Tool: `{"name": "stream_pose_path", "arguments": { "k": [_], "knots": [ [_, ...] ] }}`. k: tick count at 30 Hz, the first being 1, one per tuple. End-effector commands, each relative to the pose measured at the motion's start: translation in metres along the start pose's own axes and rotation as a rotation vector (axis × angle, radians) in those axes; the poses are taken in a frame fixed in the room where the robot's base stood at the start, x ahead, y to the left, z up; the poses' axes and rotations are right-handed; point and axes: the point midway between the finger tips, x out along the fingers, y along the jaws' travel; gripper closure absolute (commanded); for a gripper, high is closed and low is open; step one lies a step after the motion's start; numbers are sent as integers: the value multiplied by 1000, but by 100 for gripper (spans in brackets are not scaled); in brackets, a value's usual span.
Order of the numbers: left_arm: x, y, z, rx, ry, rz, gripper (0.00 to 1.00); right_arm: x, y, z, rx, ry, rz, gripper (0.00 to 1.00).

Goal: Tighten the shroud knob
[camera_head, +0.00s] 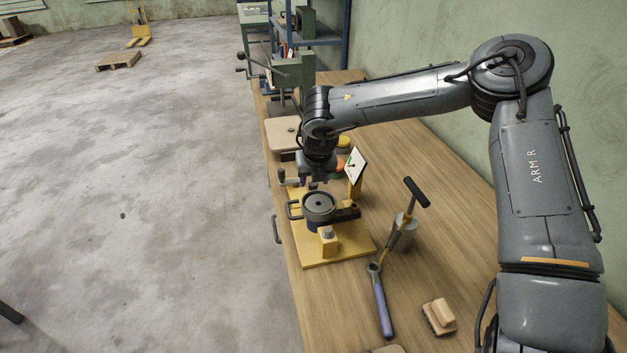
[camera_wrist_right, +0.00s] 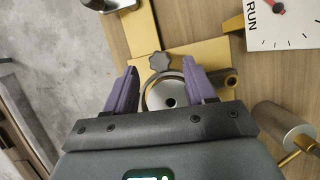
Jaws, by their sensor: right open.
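A dark lobed knob (camera_wrist_right: 159,62) shows in the right wrist view, just beyond a round metal part with a dark center (camera_wrist_right: 166,92). In the head view a dark round part (camera_head: 319,205) sits on a yellow fixture base (camera_head: 350,252) on the bench; I cannot make out the lobed knob there. My right gripper (camera_head: 314,183) is over the far side of the fixture. Its purple fingers (camera_wrist_right: 159,67) are apart, with the knob between their tips in the picture; no contact shows. My left gripper is out of view.
A tilted white dial (camera_head: 355,166) stands at the fixture's back right. A green machine (camera_head: 293,72) stands farther back.

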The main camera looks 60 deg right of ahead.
Motion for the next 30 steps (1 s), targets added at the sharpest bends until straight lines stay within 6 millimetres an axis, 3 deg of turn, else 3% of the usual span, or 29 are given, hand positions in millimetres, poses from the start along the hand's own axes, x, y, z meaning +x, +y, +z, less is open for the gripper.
{"name": "stream_pose_path", "arguments": {
  "k": [6, 13, 19, 30],
  "knots": [
    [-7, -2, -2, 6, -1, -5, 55, -41, 1, 1, -2, -2, 2, 45],
    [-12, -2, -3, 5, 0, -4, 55, -72, 1, 1, -1, -1, 2, 45],
    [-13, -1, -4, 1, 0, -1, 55, -84, 0, 0, 0, 1, 0, 45],
    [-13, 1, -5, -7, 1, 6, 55, -84, 1, -1, -5, 6, 5, 45]
  ]
}}
